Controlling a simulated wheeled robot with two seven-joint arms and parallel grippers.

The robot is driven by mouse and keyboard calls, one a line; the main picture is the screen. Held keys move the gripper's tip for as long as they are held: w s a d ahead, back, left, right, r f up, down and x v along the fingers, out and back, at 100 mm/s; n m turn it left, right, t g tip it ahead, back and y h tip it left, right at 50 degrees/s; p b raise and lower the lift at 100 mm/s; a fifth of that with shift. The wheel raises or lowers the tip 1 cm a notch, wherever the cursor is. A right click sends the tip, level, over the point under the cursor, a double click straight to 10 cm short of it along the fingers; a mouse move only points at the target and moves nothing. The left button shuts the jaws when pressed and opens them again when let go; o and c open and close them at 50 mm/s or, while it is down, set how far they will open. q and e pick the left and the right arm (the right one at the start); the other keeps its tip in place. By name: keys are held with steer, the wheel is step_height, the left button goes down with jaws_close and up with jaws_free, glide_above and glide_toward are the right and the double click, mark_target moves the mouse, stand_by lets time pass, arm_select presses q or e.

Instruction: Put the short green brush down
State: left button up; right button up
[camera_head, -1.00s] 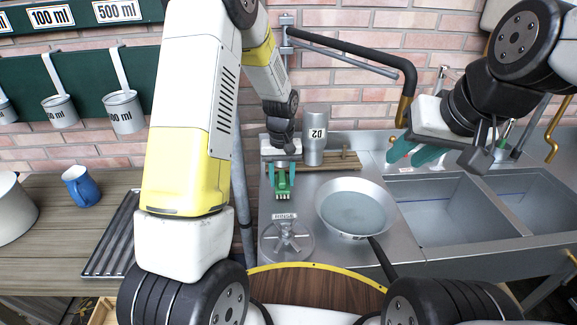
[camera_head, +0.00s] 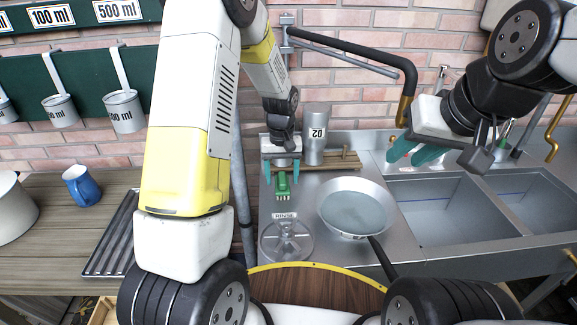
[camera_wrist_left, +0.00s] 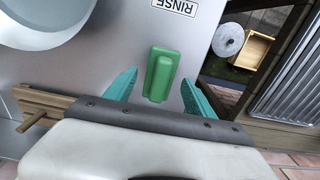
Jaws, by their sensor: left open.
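The short green brush (camera_head: 283,186) lies on the steel counter, in front of the wooden rack and behind the RINSE label. It also shows in the left wrist view (camera_wrist_left: 161,74), between the two teal fingers with a gap on each side. My left gripper (camera_head: 282,180) is open around the brush, its fingers apart from it. My right gripper (camera_head: 420,152) hangs over the back edge of the left sink basin, its teal fingers apart with nothing seen between them.
A steel cylinder marked D2 (camera_head: 315,135) stands by the wooden rack (camera_head: 345,160) behind the brush. A round pan (camera_head: 355,207) lies to the right. A clear round dish (camera_head: 286,241) is in front. Sink basins (camera_head: 445,210) are at the right.

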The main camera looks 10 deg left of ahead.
arm_select(q)
step_height(320, 180, up, 10)
step_height(320, 180, up, 7)
steer(key=t, duration=0.1)
glide_above(282, 177)
steer(key=s+a, duration=0.1)
steer(key=s, duration=0.3)
steer(key=s+a+r+m+t+h, duration=0.1)
steer(key=s+r, duration=0.3)
steer(key=s, duration=0.5)
steer(key=s+r+m+t+h, duration=0.1)
steer(key=s+r+t, duration=0.3)
steer(key=s, duration=0.6)
steer(key=shift+a+r+m, duration=0.4)
steer(key=shift+r+m, duration=0.05)
steer(key=shift+m, duration=0.05)
arm_select(e)
steer(key=shift+o, duration=0.2)
